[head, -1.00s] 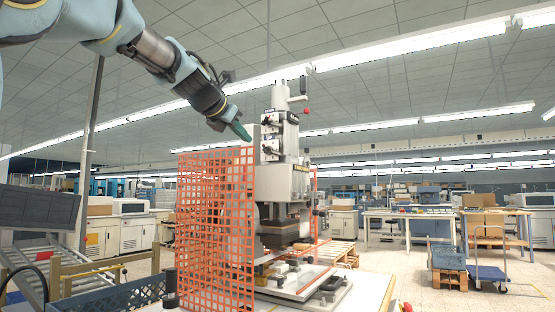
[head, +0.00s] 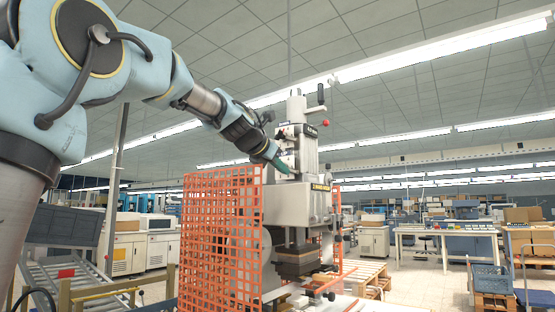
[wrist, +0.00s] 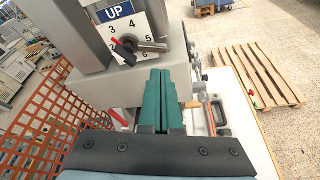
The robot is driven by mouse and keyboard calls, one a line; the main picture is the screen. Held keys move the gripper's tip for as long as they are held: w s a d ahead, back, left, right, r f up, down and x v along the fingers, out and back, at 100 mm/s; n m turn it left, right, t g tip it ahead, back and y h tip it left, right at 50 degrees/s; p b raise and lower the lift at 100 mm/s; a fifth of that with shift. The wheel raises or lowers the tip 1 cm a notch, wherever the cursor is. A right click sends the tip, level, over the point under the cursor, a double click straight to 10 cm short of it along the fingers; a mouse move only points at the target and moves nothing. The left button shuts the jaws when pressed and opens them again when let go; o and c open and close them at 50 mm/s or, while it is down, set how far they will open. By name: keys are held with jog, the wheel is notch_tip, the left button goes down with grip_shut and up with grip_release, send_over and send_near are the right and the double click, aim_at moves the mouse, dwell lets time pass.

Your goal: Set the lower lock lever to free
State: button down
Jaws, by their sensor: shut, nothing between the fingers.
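The foil stamping press (head: 305,200) stands right of centre in the head view. Its head carries an upper plate with a dark lever (head: 287,132) and a lower plate partly covered by my gripper (head: 284,168). In the wrist view, a white dial plate (wrist: 113,28) marked UP has numbers, a red pointer and a grey lever (wrist: 150,46) pointing right. I cannot tell for certain that this is the lower lock lever. My gripper's green fingers (wrist: 159,72) are shut and empty, their tips just below the lever in the picture; contact is unclear.
An orange mesh guard (head: 222,235) stands at the left of the press, below my arm. A red-knobbed handle (head: 323,122) sticks out near the press top.

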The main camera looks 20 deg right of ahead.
aim_at(292, 171)
jog(key=p+x, duration=0.1)
jog(key=x, duration=0.3)
jog(key=shift+w+d+f+p, duration=0.1)
jog(key=shift+w+d+p, duration=0.15)
jog(key=shift+d+p, duration=0.05)
